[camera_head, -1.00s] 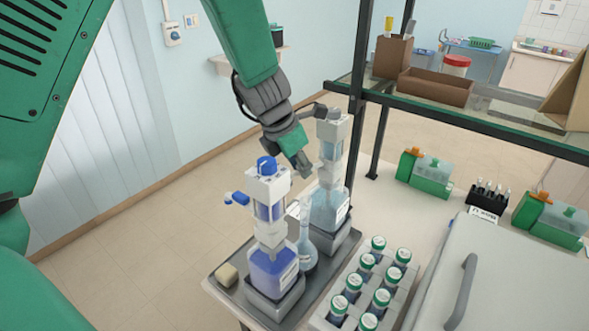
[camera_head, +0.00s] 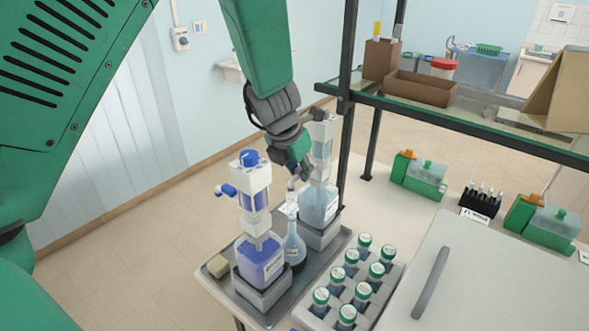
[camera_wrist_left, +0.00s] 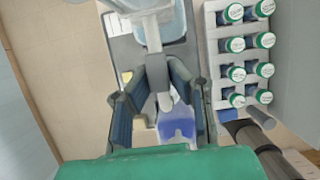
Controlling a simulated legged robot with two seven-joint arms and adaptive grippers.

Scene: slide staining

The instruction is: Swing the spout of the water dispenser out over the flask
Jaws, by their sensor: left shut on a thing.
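The water dispenser is a clear bottle of pale blue liquid (camera_head: 319,205) with a white pump head (camera_head: 324,130), on a grey stand at the back of the tray. The flask (camera_head: 294,246), slim-necked and pale blue, stands upright on the tray, in front and left of it. My left gripper (camera_head: 303,168) is shut beside the pump head, above and slightly right of the flask neck. It appears to hold the dispenser's spout (camera_head: 292,184), whose pale tip shows over the flask neck. The fingers partly hide the grip. The left wrist view shows the gripper (camera_wrist_left: 160,95) from above. My right gripper is not in view.
A dispenser with blue-violet liquid (camera_head: 262,262) stands close in front of the flask. A sponge (camera_head: 217,265) lies on the tray's left. A rack of green-capped bottles (camera_head: 378,295) is to the right. A shelf post (camera_head: 348,100) rises behind the water dispenser.

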